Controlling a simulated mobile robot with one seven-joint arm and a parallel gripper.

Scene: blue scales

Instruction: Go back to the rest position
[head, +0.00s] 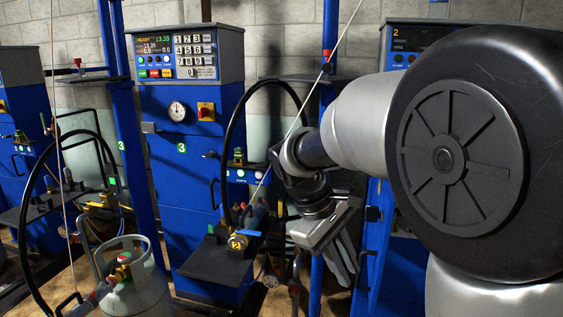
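My arm reaches in from the right side of the head view, with a large black and silver joint close to the camera. My gripper (344,262) hangs below the wrist, right of the middle, with its grey fingers pointing down. It is in front of the gap between two blue scales. Nothing is clearly seen between the fingers, and the angle hides how far apart they are. The blue scale marked 3 (183,150) stands left of the gripper, with a display, a keypad and a round gauge. A dark filling head with a yellow tag (238,242) sits just left of the gripper.
A grey gas cylinder (134,285) with a collar handle stands at lower left with a hose connector beside it. Black hoses (236,130) arch near the scales. A blue post (122,110) and thin slanted cables cross the space. Scale 2 (402,70) is partly hidden by my arm.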

